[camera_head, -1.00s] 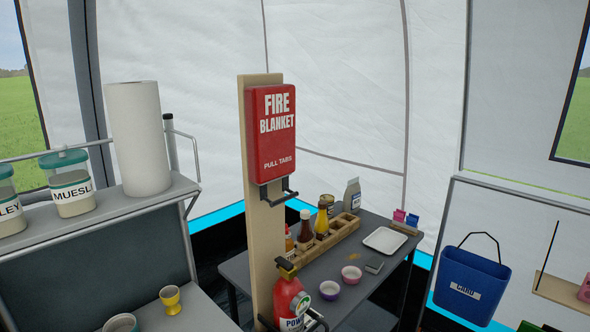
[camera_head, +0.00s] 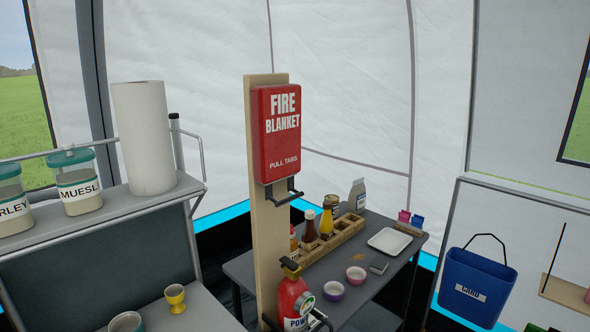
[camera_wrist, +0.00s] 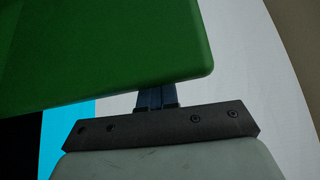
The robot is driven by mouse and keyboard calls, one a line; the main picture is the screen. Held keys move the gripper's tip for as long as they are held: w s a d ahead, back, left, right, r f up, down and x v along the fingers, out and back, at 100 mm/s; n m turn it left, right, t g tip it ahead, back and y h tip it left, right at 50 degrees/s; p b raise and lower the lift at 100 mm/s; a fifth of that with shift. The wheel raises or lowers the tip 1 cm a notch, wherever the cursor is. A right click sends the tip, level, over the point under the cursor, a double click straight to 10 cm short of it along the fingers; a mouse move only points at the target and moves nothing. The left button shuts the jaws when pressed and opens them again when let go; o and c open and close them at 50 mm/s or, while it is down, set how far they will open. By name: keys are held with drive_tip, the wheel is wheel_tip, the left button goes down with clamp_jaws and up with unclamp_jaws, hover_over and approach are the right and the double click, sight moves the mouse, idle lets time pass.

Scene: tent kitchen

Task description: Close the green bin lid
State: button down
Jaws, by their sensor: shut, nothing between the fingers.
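A large flat green panel (camera_wrist: 100,45), which looks like the green bin lid, fills the upper left of the wrist view. Its rounded corner is at the upper right and its lower edge slopes slightly. My gripper (camera_wrist: 155,97) shows at the lower middle of the wrist view, its fingers together and empty. The fingertips run up to the panel's lower edge and their ends are hidden behind it. I cannot tell whether they touch it. The bin's body is not visible, and neither my gripper nor the lid can be made out in the head view.
A post with a red fire blanket box (camera_head: 276,135) and a red extinguisher (camera_head: 294,300) stands mid-view. Behind it is a grey table (camera_head: 345,318) with bottles and bowls. A blue bin (camera_head: 477,285) hangs at right. A shelf with jars and paper roll (camera_head: 143,140) is at left.

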idle(0.6)
drive_tip(key=s+a, duration=0.5)
drive_tip(key=shift+s+a, duration=0.35)
idle(0.8)
drive_tip(key=shift+d, duration=0.1)
drive_tip(key=s+d, duration=0.6)
drive_tip(key=shift+s, duration=0.15)
idle(0.7)
drive_tip(key=shift+d, duration=0.1)
idle(1.0)
